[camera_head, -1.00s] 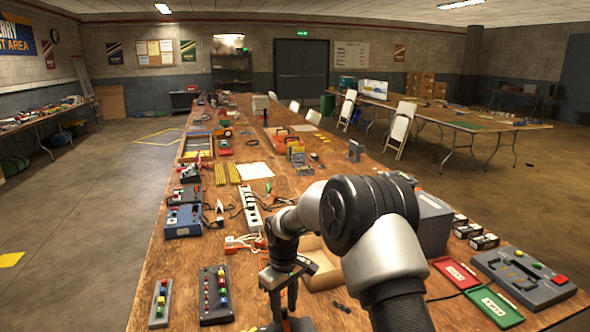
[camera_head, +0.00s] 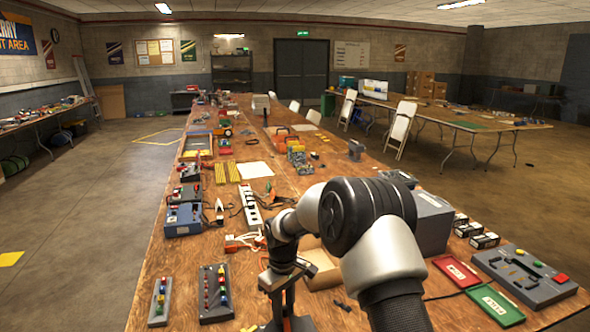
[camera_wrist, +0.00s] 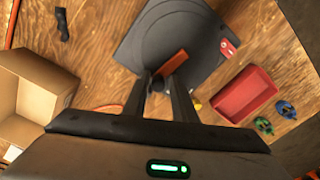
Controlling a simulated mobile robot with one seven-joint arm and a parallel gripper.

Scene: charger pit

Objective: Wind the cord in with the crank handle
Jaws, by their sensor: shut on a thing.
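In the wrist view, a dark grey reel (camera_wrist: 205,35) with a round face lies on the wooden table. An orange crank arm (camera_wrist: 170,66) crosses its face. My gripper (camera_wrist: 161,80) is at the near end of the crank arm, its two fingers closed around a small dark part that looks like the crank handle. The fingers hide most of that handle. In the head view, my gripper reaches down at the bottom edge, and the reel is mostly hidden or out of frame. I cannot make out the cord.
An open cardboard box (camera_wrist: 33,88) stands left of my gripper, and a red tray (camera_wrist: 245,94) lies to the right. Small blue and green items (camera_wrist: 284,108) lie beyond it. In the head view, button panels (camera_head: 216,292) sit at left and a grey box (camera_head: 433,222) at right.

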